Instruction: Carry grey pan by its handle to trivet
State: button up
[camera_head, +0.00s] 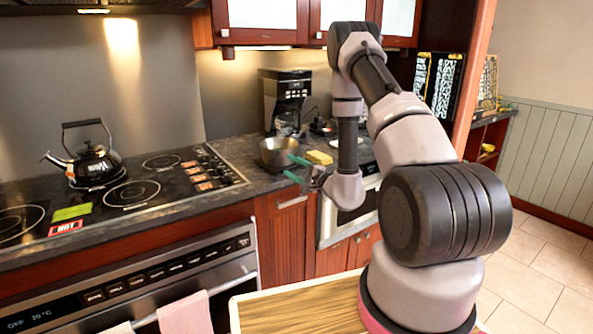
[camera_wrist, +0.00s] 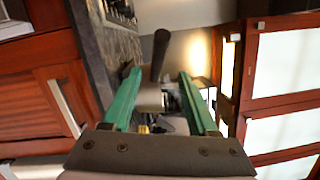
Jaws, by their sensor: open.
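The grey pan (camera_head: 278,153) stands on the dark counter right of the cooktop. In the wrist view, a dark handle (camera_wrist: 160,55) shows between my green fingers, with a grey body (camera_wrist: 149,98) below it in the picture. My gripper (camera_head: 290,166) is open in front of the pan at the counter's edge, and it also shows in the wrist view (camera_wrist: 158,74). The fingers appear on either side of the handle, with gaps; I cannot tell its exact depth. A small yellow block (camera_head: 319,157) lies right of the pan; I cannot tell whether it is the trivet.
A coffee maker (camera_head: 285,100) stands behind the pan. A kettle (camera_head: 92,163) sits on the cooktop (camera_head: 150,190) at left, near a green pad (camera_head: 72,212) and a red HOT sign (camera_head: 65,228). A wooden-topped surface (camera_head: 300,306) is in the foreground.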

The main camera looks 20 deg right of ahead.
jog(key=s+a+r+n+g+y, duration=0.3)
jog(key=s+a+r+n+g, duration=0.3)
jog(key=s+r, duration=0.4)
jog(key=s+a+r+n+g+y, duration=0.45)
jog(key=s+a+r+g, duration=0.35)
jog(key=r, duration=0.4)
jog(key=s+d+r+n+g+h, duration=0.2)
jog(key=s+d+h, duration=0.3)
jog(key=s+h, duration=0.4)
jog(key=s+d+r+m+t+h, duration=0.1)
jog(key=s+d+r+t+h, duration=0.1)
jog(key=d, duration=0.3)
jog(key=s+d+r+m+t+h, duration=0.1)
jog(key=s+d+r+t+h, duration=0.1)
jog(key=d+r+t, duration=0.3)
jog(key=shift+s+h, duration=0.4)
jog(key=shift+h, duration=0.35)
